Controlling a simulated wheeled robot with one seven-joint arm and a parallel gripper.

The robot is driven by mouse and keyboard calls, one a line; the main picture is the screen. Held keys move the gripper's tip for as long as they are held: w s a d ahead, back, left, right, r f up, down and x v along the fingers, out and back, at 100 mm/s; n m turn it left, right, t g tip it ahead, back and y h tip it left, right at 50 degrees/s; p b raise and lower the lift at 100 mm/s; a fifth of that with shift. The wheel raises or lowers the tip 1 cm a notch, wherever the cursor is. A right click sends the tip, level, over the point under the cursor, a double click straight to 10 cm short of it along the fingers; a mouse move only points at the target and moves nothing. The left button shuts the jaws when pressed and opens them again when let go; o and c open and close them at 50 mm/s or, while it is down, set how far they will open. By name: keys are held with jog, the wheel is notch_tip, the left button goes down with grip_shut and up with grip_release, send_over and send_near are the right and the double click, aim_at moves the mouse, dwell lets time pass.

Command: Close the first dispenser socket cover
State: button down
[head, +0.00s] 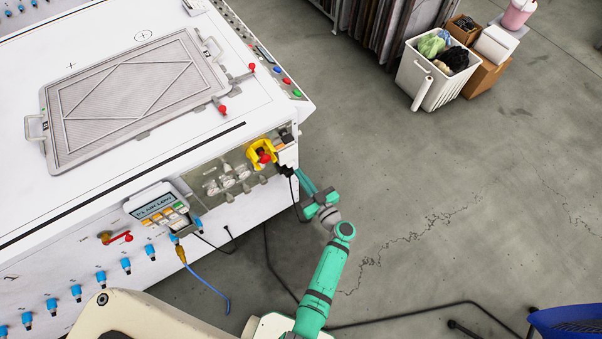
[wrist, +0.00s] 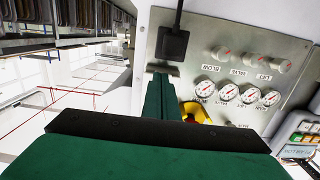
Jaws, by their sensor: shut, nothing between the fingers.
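My gripper (head: 306,186) is shut and empty near the right corner of the white machine. In the wrist view its green fingers (wrist: 160,85) point at the metal panel (wrist: 225,50), near its left edge. A black plug (wrist: 172,42) with a cable sits on the panel just beyond the fingertips. In the head view a dark socket fitting (head: 286,137) sits at the machine's corner. I cannot tell which part is the first dispenser socket cover, or whether a cover is open. The fingers hide part of the panel.
A yellow housing with a red button (head: 263,154) stands out beside the gripper. Gauges (wrist: 228,91) and knobs (wrist: 252,60) fill the panel. A keypad display (head: 160,207) is further left. Black cables (head: 268,250) hang and run over the floor. The floor right of the machine is mostly free.

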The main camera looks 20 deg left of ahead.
jog(key=v, duration=1.2)
jog(key=shift+f, duration=0.35)
jog(key=s+f+m+g+h, duration=0.1)
jog(key=s+f+m+h, duration=0.3)
jog(key=s+f+h, duration=0.5)
jog(key=s+d+r+m+h, duration=0.1)
jog(key=s+d+m, duration=0.15)
jog(key=s, duration=0.35)
jog(key=s+d+r+m+h, duration=0.1)
jog(key=s+d+r+m, duration=0.15)
jog(key=s, duration=0.25)
jog(key=s+d+r+t+h, duration=0.1)
jog(key=s+r, duration=0.3)
jog(key=r, duration=0.9)
jog(key=s+d+r+m+t+h, duration=0.1)
jog(key=s+r+t, duration=0.3)
jog(key=r, duration=1)
jog(key=shift+d+m+t+h, duration=0.3)
jog(key=shift+d+h, duration=0.1)
jog(key=shift+d, duration=0.3)
